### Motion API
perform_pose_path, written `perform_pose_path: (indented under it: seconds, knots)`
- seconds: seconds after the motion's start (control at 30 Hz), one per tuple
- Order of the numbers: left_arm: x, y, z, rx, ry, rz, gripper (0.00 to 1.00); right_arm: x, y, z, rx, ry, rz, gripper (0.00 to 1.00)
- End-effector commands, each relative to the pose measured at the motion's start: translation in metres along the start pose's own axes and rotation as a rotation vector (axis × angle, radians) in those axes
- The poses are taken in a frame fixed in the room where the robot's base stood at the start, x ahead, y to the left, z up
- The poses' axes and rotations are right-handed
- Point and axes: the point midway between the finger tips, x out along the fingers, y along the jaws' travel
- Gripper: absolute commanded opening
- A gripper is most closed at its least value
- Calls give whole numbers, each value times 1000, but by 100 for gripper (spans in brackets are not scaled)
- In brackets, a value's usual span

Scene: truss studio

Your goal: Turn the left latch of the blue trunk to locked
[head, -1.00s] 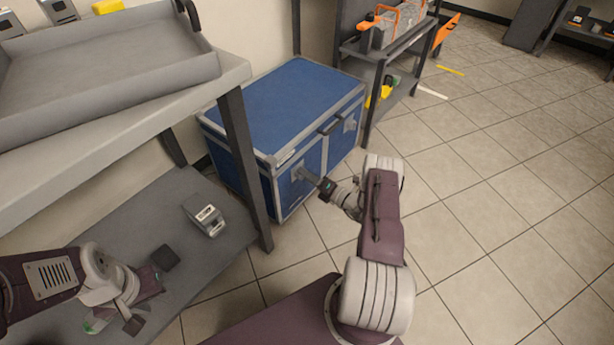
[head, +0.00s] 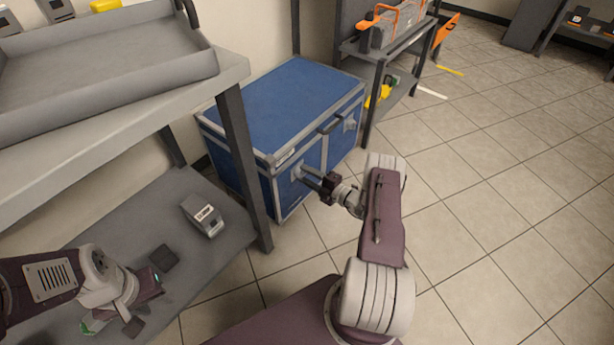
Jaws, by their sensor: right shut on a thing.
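The blue trunk (head: 291,98) stands on the floor with its lid closed, grey metal edges and a dark handle (head: 331,124) on its front. Its left latch (head: 297,173) is a grey plate on the front face, partly covered by my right gripper. Its right latch (head: 349,125) shows beyond the handle. My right gripper (head: 307,176) reaches the left latch from the right, its fingers shut on the latch. The latch's exact angle is too small to tell. My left gripper (head: 146,306) hangs over the lower shelf at the lower left, apart from the trunk; it looks open and empty.
A workbench with a grey tray (head: 110,104) stands at the left, its leg (head: 243,165) close to the trunk. A grey device (head: 203,215) and a dark block (head: 164,257) lie on its lower shelf. A shelf with a toolbox (head: 398,25) stands behind. Floor at right is clear.

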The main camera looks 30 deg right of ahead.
Motion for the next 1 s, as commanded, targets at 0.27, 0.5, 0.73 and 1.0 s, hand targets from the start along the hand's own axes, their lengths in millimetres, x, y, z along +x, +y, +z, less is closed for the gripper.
perform_pose_path:
  seconds: [0.27,0.5,0.73,1.0]
  knots:
    - [0,0,0,0,0,0,36,0,-2,-1,18,2,-4,0]
    - [0,0,0,0,0,0,36,0,-2,-1,18,2,-3,42]
    - [0,0,0,0,0,0,36,0,-1,0,15,2,-2,61]
    - [-14,0,-1,0,0,0,36,-18,5,0,16,-3,-1,61]
